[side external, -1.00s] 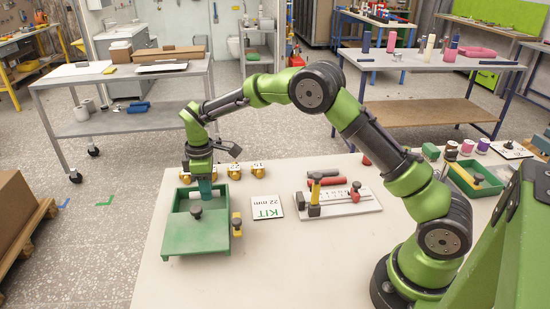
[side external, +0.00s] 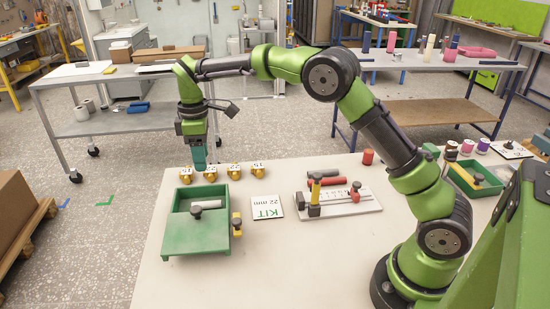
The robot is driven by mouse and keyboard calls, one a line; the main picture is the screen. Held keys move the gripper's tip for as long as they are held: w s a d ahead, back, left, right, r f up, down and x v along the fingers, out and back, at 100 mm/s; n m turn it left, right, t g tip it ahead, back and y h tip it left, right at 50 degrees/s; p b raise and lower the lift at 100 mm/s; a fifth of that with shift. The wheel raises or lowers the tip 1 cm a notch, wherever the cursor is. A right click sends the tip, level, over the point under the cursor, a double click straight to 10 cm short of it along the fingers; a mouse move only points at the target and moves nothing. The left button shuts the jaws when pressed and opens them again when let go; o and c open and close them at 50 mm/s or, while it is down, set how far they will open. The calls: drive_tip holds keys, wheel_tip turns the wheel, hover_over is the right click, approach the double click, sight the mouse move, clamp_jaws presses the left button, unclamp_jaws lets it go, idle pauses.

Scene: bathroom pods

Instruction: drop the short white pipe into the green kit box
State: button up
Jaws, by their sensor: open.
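The green kit box (side external: 172,240) stands at the left of the white table. A short whitish pipe (side external: 210,204) lies across the inside of its open tray, just behind a dark knob on the box. My gripper (side external: 199,168) is above and behind the box, pointing down with its teal fingers. It is open and clear of the pipe, with nothing seen in it. The gap between the fingers is too small to make out.
Several brass fittings (side external: 234,172) with number tags stand behind the box. A "KIT 22 mm" card (side external: 267,207) lies to its right, then a grey fixture (side external: 345,203) with red and yellow handles. A red cylinder (side external: 367,157) stands farther back.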

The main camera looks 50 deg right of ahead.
wheel_tip(320, 180, up, 7)
drive_tip(key=shift+f, duration=0.2)
drive_tip(key=s+d+r+m+t+y, duration=0.1)
drive_tip(key=s+m+t, duration=0.2)
drive_tip(key=s, duration=1.1)
drive_tip(key=s+d+r+m+t, duration=0.1)
drive_tip(key=s+m+t, duration=0.3)
drive_tip(key=s+m, duration=0.6)
drive_tip(key=s+d, duration=0.1)
drive_tip(key=s, duration=0.4)
drive_tip(key=shift+s+r+y, duration=0.2)
drive_tip(key=shift+y, duration=0.2)
drive_tip(key=shift+d, duration=0.1)
drive_tip(key=shift+c, duration=0.5)
